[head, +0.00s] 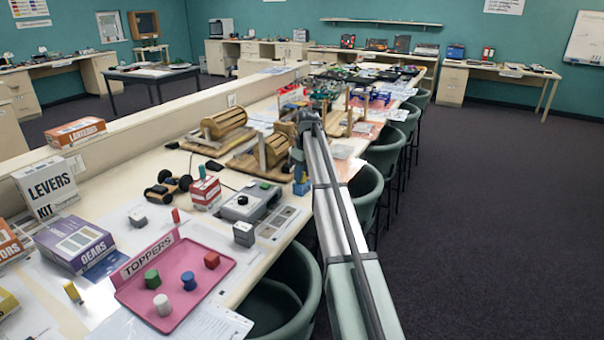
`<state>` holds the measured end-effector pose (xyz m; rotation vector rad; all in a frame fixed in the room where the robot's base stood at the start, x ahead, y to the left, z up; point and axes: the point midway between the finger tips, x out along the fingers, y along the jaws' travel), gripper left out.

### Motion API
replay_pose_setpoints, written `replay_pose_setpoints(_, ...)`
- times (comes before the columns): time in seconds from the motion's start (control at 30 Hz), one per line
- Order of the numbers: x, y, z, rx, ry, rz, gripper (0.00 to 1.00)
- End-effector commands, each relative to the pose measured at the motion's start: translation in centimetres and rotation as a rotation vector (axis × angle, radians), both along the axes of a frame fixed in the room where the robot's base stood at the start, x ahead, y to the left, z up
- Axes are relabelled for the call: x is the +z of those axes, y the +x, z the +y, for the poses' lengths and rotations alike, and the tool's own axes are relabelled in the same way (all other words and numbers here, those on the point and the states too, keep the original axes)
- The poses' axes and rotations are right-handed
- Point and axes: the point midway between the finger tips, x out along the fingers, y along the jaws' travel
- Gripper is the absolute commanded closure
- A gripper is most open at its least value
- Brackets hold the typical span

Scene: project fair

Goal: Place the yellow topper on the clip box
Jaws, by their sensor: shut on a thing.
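My gripper (301,187) hangs at the far end of my arm, over the table's right edge beside a wooden machine. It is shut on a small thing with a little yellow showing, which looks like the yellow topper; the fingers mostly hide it. The pink TOPPERS tray (132,292) holds a green topper (152,278), a blue one (189,280), a red one (212,260) and a white one (163,304). No label shows which box is the clip box; a red and white box (205,195) and a dark grey box (243,234) stand behind the tray, left of my gripper.
A grey device (250,203) lies between the boxes and my gripper. Wooden machines (218,128) stand behind. Green chairs (285,295) line the right edge.

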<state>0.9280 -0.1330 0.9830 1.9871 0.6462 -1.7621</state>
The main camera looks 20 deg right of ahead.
Motion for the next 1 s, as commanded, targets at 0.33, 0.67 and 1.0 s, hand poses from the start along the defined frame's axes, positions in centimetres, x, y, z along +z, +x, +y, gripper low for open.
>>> replay_pose_setpoints(0.33, -0.2, 0.0, 0.0, 0.000, 0.000, 0.000, 0.65)
replay_pose_setpoints(0.67, -0.2, 0.0, 0.0, 0.000, 0.000, 0.000, 0.42)
replay_pose_setpoints(1.0, 1.2, 0.0, -0.1, 0.000, 0.000, -0.001, 0.42)
